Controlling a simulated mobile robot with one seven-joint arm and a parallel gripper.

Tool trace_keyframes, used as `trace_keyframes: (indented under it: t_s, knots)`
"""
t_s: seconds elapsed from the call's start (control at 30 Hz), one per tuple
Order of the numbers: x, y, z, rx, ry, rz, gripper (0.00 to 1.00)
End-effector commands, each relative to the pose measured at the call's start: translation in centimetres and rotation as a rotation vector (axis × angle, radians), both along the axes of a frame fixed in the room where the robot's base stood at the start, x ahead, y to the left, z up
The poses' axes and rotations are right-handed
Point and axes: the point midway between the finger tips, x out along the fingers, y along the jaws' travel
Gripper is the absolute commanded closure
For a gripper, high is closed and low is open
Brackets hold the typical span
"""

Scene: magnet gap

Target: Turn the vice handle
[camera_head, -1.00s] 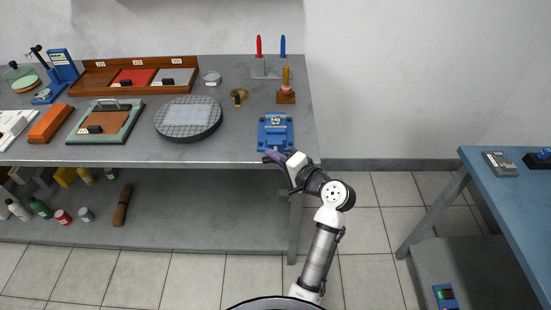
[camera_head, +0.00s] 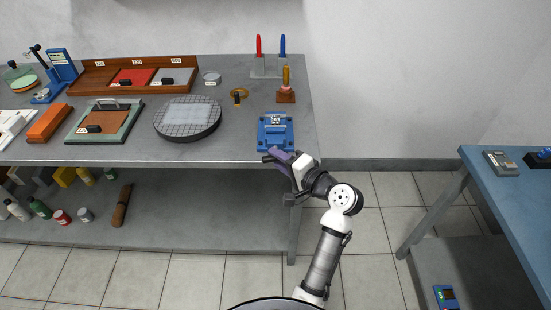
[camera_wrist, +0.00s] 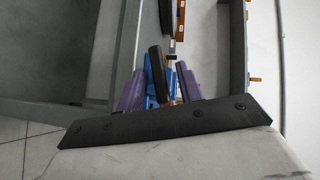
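The blue vice (camera_head: 276,133) sits near the front right edge of the grey workbench. My gripper (camera_head: 271,156) is just in front of it, at the bench edge. In the wrist view my gripper (camera_wrist: 160,72) has its two purple fingers apart, so it is open. A black rod (camera_wrist: 157,68), which looks like the vice handle, shows between the fingers with space at each side; I cannot tell whether it touches either one. Parts of the blue vice (camera_wrist: 151,99) show behind the fingers. The handle is not distinct in the head view.
The grey workbench (camera_head: 235,148) has clear surface left of the vice. Behind the vice are a small wooden stand (camera_head: 286,97) and a rack with red and blue tools (camera_head: 266,69). A round gridded plate (camera_head: 188,118) lies to the left. A blue table (camera_head: 510,195) stands at the right.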

Motion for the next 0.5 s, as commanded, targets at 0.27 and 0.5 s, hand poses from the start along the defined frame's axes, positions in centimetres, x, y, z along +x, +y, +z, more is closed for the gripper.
trace_keyframes:
  t_s: [0.27, 0.5]
  knots:
    - [-4.5, -4.6, 0.8, -0.002, -0.003, -0.008, 0.64]
    - [-7.5, -7.4, 1.7, -0.001, -0.001, -0.005, 0.64]
